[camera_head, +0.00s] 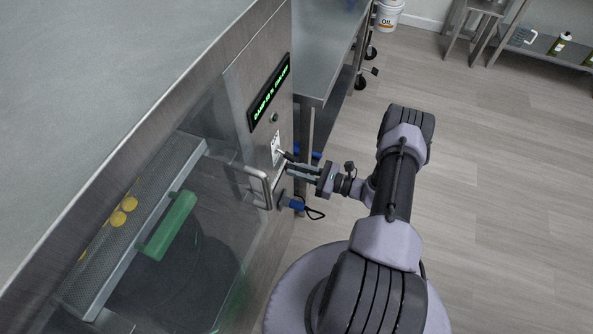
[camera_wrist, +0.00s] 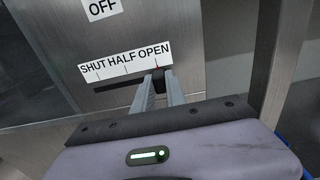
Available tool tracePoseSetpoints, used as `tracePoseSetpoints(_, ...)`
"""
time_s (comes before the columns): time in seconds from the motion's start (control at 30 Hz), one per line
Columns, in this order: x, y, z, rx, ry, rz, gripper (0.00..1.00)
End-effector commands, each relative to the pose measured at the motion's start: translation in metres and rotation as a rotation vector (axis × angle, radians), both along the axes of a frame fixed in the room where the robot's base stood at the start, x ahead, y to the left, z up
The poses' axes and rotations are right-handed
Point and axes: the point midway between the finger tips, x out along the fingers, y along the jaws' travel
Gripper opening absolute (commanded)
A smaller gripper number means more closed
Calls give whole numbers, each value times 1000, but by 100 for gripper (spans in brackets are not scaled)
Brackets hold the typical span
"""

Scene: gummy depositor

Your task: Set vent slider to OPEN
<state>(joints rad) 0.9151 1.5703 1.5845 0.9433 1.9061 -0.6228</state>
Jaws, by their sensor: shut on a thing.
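The vent slider's label strip (camera_wrist: 122,62) reads SHUT, HALF, OPEN from left to right in the wrist view, with a dark slot below it. My gripper (camera_wrist: 158,80) is at the right end of the slot, under the word OPEN. Its fingers are shut on the slider knob (camera_wrist: 158,74), which is mostly hidden between them. In the head view my gripper (camera_head: 287,167) reaches the steel front panel, beside the door handle.
A bent door handle (camera_head: 264,188) stands out close to my gripper. A green-lit display (camera_head: 269,92) and a green button (camera_head: 274,118) are higher on the panel. A blue part with a black loop (camera_head: 295,204) sits below. Steel tables (camera_head: 325,60) stand behind; floor at right is clear.

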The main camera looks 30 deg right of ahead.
Motion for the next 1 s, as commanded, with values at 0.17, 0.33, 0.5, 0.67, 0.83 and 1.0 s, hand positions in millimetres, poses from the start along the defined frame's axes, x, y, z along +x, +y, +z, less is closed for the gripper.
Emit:
tracePoseSetpoints(0.17,4,-7,4,-3,-10,-17,22)
tracePoseSetpoints(0.33,3,-6,4,-2,-8,-13,38)
tracePoseSetpoints(0.5,3,-4,3,-1,-6,-10,38)
tracePoseSetpoints(0.67,2,-4,3,-1,-6,-9,38)
tracePoseSetpoints(0.83,-15,-18,4,-1,-6,-13,38)
tracePoseSetpoints(1.0,-54,-49,5,-2,-7,-16,38)
